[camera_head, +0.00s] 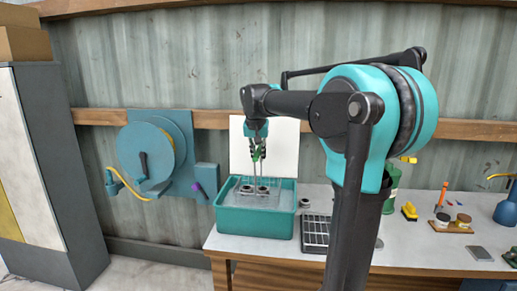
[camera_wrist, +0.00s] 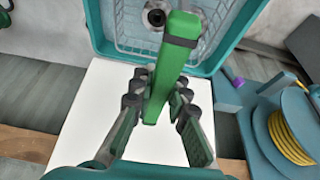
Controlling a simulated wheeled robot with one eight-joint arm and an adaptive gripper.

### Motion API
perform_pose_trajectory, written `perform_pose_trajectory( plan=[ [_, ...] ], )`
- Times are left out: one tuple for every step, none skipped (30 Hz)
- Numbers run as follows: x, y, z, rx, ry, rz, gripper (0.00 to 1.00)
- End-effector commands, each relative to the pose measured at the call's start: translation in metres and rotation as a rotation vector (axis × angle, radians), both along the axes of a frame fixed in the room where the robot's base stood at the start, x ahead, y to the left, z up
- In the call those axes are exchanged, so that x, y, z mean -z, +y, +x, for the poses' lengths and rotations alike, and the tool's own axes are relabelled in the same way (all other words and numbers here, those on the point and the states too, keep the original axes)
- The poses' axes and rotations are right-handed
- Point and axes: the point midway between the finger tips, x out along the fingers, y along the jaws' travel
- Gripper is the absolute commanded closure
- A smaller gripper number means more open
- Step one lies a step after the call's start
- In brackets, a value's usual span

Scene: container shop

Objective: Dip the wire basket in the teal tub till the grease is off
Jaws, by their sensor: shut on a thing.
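The teal tub (camera_head: 256,221) stands at the left end of the bench; it also shows in the wrist view (camera_wrist: 99,25). The wire basket (camera_wrist: 127,27) is inside the tub, below the rim as far as I can see. Dark round metal parts (camera_wrist: 154,17) sit in the basket. Whether grease is on them is too small to tell. My gripper (camera_head: 258,152) is above the tub, shut on the basket's upright green handle (camera_wrist: 181,45). How deep the basket sits in the liquid is unclear.
A dark slotted rack (camera_head: 316,231) and a small round metal part (camera_head: 304,203) are right of the tub. A white board (camera_head: 284,150) stands behind it. A teal hose reel (camera_head: 150,152) hangs on the wall at left. Jars (camera_head: 463,220) and brushes stand further right.

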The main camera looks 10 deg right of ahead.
Motion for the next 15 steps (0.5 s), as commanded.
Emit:
perform_pose_trajectory(
  plan=[
    [0.005, 0.000, 0.000, 0.000, 0.000, 0.000, 1.00],
    [0.009, 0.000, 0.000, 0.000, 0.000, 0.000, 1.00],
    [0.013, 0.000, 0.000, 0.000, 0.000, 0.000, 1.00],
    [0.016, 0.000, 0.000, 0.000, 0.000, 0.000, 1.00],
    [0.019, 0.000, 0.000, 0.000, 0.000, 0.000, 1.00],
    [0.023, 0.000, 0.000, 0.000, 0.000, 0.000, 1.00],
    [0.026, 0.000, 0.000, 0.000, 0.000, 0.000, 1.00],
    [0.030, 0.000, 0.000, 0.000, 0.000, 0.000, 1.00],
    [0.034, 0.000, 0.000, 0.000, 0.000, 0.000, 1.00],
    [0.037, 0.000, 0.000, 0.000, 0.000, 0.000, 1.00],
    [0.040, 0.000, 0.000, 0.000, 0.000, 0.000, 1.00],
    [0.045, 0.000, 0.000, 0.000, 0.000, 0.000, 1.00],
    [0.048, 0.000, 0.000, 0.000, 0.000, 0.000, 1.00],
    [0.051, 0.000, 0.000, 0.000, 0.000, 0.000, 1.00],
    [0.055, 0.000, 0.000, 0.000, 0.000, 0.000, 1.00]
  ],
)
